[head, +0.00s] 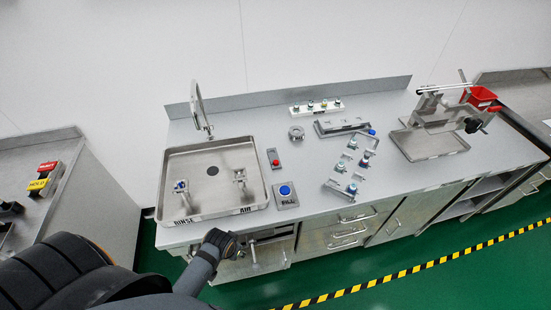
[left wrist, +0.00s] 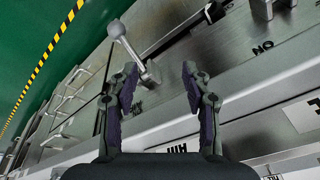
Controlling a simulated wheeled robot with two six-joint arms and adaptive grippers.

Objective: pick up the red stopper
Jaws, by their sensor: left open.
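No object is plainly a red stopper. A small red round piece (head: 275,162) sits on a small grey plate right of the sink, but I cannot tell whether it is a stopper or a button. It does not show in the left wrist view. My left gripper (head: 229,241) is at the counter's front edge below the sink, well apart from the red piece. In the left wrist view the left gripper (left wrist: 160,72) is open, with nothing between its fingers. A lever with a round knob (left wrist: 117,29) shows beyond its left finger. My right gripper is not in view.
The sink (head: 213,205) has a tall faucet (head: 197,102) behind it. A blue button plate (head: 286,195) and metal fixtures (head: 347,165) stand to the right. A metal stand (head: 436,120) and red bin (head: 481,97) are farther right. The lever (head: 253,254) sticks out at the front.

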